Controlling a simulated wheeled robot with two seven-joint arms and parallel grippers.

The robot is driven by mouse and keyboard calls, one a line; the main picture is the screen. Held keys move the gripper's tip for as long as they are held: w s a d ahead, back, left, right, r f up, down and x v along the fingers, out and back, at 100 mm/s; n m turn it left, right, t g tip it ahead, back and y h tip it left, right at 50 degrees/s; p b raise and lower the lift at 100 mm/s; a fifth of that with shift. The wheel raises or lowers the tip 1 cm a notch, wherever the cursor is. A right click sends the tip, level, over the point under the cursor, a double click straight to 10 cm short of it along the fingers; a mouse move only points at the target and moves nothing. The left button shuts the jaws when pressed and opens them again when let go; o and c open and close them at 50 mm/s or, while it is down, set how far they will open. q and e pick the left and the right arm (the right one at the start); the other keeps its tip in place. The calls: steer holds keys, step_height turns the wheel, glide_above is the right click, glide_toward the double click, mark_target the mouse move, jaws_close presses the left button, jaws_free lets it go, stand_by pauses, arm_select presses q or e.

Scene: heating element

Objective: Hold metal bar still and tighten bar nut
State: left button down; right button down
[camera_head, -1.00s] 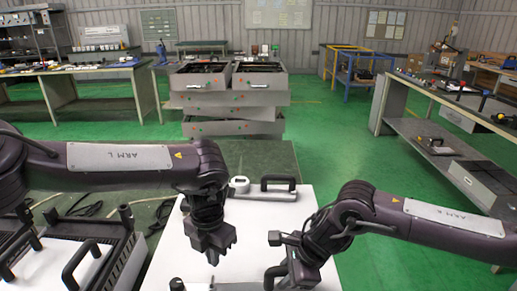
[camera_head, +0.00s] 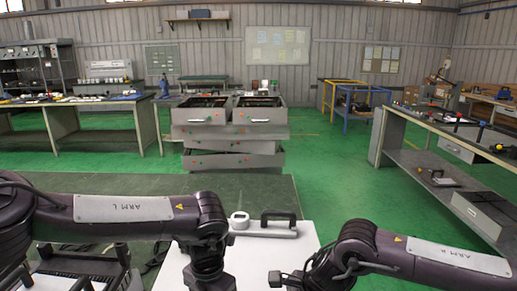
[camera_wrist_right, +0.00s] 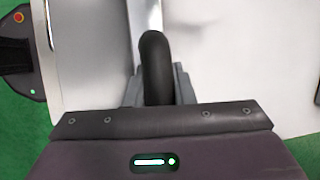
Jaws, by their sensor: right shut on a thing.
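My right gripper (camera_wrist_right: 155,88) is shut on a black curved handle (camera_wrist_right: 155,55) in the right wrist view. A pale metal strip (camera_wrist_right: 147,14) runs up behind the handle; I cannot tell whether it is the metal bar. No bar nut can be made out.
A grey piece with a black handle (camera_head: 279,219) and a round white gauge (camera_head: 240,218) lie at the far edge of the white surface. Black trays (camera_head: 75,270) stand at lower left. A grey drawer cabinet (camera_head: 232,130) stands beyond, with green floor around it.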

arm_select(q)
steer(key=shift+s, duration=0.6)
arm_select(e)
steer(key=shift+w+d, duration=0.15)
stand_by(0.4)
arm_select(q)
steer(key=shift+d, duration=0.15)
steer(key=shift+s+d, duration=0.25)
steer(key=shift+d, duration=0.35)
steer(key=shift+s+d, duration=0.25)
steer(key=shift+s, duration=0.05)
steer(key=shift+w, duration=0.1)
stand_by(0.4)
